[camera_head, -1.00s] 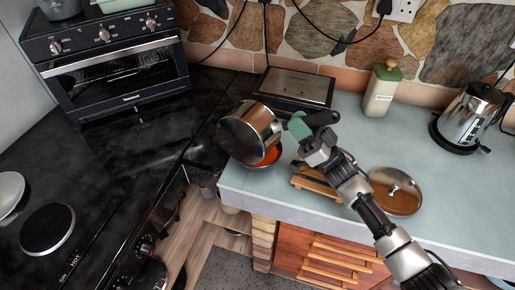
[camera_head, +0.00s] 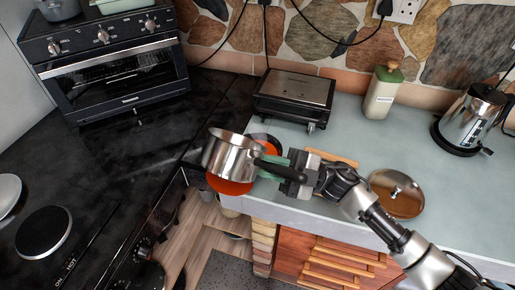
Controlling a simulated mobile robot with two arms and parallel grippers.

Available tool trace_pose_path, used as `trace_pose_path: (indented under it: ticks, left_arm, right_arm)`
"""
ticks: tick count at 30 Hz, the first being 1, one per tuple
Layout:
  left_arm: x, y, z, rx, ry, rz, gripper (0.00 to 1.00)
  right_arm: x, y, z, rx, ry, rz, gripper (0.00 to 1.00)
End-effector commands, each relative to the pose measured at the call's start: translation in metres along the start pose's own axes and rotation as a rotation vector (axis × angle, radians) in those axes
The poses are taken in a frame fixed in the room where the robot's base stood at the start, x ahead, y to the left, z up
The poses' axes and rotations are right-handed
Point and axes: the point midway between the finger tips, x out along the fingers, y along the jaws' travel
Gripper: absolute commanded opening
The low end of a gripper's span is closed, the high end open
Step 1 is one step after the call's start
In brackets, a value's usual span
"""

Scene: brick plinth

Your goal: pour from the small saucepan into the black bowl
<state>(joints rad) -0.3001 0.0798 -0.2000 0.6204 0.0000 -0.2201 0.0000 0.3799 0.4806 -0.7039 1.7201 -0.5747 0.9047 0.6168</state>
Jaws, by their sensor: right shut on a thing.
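The small saucepan (camera_head: 231,156) is shiny metal with a black handle (camera_head: 278,169). My right gripper (camera_head: 285,166) is shut on the handle and holds the pan over the counter's front left corner. The pan looks closer to upright than sideways. An orange-red patch (camera_head: 229,186) shows at the pan's lower edge; I cannot tell whether it is its base or something below. The black bowl (camera_head: 263,136) is behind the pan, with orange inside; the pan and gripper hide much of it. My left gripper is out of view.
A black electric grill (camera_head: 295,92) stands behind the bowl. A lid (camera_head: 396,192), a bottle (camera_head: 382,92) and a kettle (camera_head: 468,120) stand to the right. A wooden board (camera_head: 331,157) lies partly under my right arm. A toaster oven (camera_head: 115,65) is at the back left.

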Motion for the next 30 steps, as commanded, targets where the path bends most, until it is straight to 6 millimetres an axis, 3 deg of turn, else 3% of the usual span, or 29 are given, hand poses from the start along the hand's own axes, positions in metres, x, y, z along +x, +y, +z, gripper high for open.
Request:
trace_pose_path:
  ticks: [10,30]
  left_arm:
    - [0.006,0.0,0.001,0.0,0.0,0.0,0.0]
    - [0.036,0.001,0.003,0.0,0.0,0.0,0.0]
  right_arm:
    - [0.008,-0.05,0.002,-0.195,-0.035,-0.153,0.0]
    - [-0.002,-0.138,0.036,-0.442,-0.083,-0.344,0.0]
